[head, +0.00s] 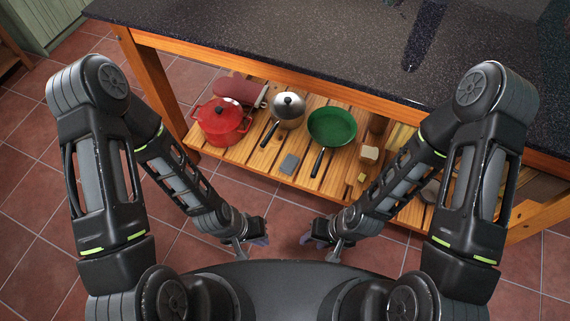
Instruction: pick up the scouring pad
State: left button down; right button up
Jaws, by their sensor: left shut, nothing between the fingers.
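A small flat grey rectangular pad (289,163), which looks like the scouring pad, lies on the slatted wooden lower shelf (237,153), near its front edge. My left gripper (257,240) is shut and empty, in front of the shelf and apart from the pad. My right gripper (318,241) is also in front of the shelf, right of the left one and apart from the pad. Its fingers are too small and dark to tell whether they are open.
A red pot (221,122), a lidded pan (287,108) and a green pan (332,127) stand on the shelf behind the pad. A beige block (369,154) and a small yellow piece (361,178) are to its right. The dark countertop (330,45) overhangs the shelf.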

aim_at(290, 163)
jog(key=z, duration=4.1)
jog(key=k+j, duration=0.15)
jog(key=k, duration=0.2)
